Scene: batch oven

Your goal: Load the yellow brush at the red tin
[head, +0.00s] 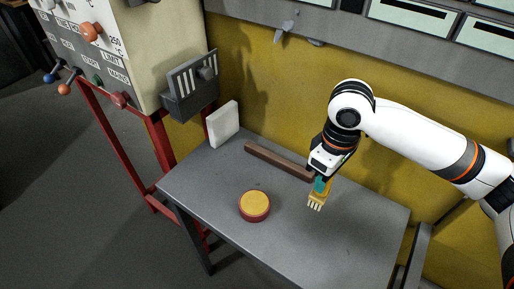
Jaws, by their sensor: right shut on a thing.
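The red tin (254,206) stands on the grey table, round, with a yellow-orange top surface. The yellow brush (317,199) has pale bristles that point down toward the front of the table. My right gripper (321,180) is shut on the brush at a teal part near its upper end, to the right of the tin and apart from it. The brush appears to be above the table; its exact height is hard to tell. My left gripper is not in view.
A brown bar (278,160) lies on the grey table (225,187) behind the tin. A white block (223,123) stands at the back left corner. A control cabinet (140,45) on a red frame is at the left. The table's front right is clear.

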